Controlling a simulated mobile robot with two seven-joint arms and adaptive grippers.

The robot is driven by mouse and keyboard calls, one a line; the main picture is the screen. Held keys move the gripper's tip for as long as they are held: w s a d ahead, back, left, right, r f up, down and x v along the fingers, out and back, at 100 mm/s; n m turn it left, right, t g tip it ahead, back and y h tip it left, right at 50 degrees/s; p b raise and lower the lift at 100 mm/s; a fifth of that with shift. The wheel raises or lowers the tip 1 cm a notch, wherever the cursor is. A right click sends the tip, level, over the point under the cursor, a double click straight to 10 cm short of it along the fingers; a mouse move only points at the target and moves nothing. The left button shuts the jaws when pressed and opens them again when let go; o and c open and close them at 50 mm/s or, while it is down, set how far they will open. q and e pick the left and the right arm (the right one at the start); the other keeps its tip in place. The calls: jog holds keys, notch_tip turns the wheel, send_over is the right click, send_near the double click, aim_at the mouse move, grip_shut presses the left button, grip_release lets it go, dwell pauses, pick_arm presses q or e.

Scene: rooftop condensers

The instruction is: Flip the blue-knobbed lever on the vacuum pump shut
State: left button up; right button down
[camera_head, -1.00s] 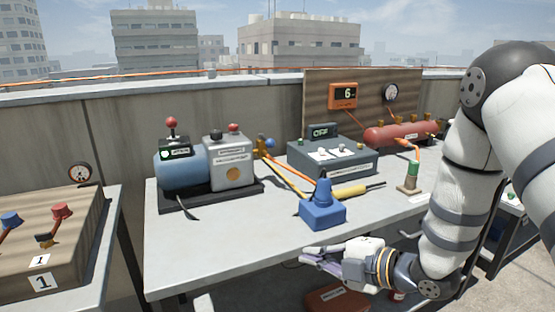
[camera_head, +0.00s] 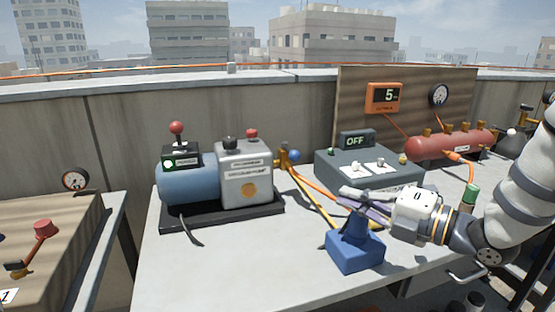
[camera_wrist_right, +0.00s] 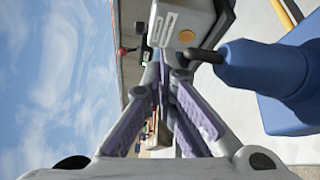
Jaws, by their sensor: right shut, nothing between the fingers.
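The vacuum pump (camera_head: 245,174) is a grey box joined to a blue cylinder on a black base, left of centre on the table. A brass valve (camera_head: 284,160) sits on its right side, with the blue-knobbed lever (camera_head: 294,156) at the valve's upper right. The pump shows partly at the top of the right wrist view (camera_wrist_right: 187,20); I cannot make out the lever there. My right gripper (camera_head: 342,194) is shut and empty above the table, to the right of the lever and apart from it. Its closed fingers also show in the right wrist view (camera_wrist_right: 166,65). My left gripper is not in view.
The table's front left (camera_head: 215,270) is clear. A wooden box with levers (camera_head: 60,235) stands at left.

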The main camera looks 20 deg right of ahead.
aim_at(291, 152)
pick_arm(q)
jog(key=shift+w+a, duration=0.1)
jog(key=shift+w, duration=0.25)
pick_arm(e)
jog(key=shift+w, duration=0.35)
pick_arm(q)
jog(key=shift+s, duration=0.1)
pick_arm(e)
jog(key=shift+f, duration=0.1)
jog(key=b+x, duration=0.1)
jog(key=x, duration=0.5)
jog(key=w+d+x, duration=0.1)
jog(key=x, duration=0.5)
jog(key=d+b+x, duration=0.1)
jog(key=x, duration=0.6)
jog(key=shift+w+d+r+b, duration=0.3)
jog(key=shift+r+b, duration=0.05)
jog(key=shift+r, duration=0.05)
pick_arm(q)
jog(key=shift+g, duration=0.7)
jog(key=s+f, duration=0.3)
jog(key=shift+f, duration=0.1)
pick_arm(e)
jog(key=shift+w+d, duration=0.1)
jog(key=shift+d, duration=0.3)
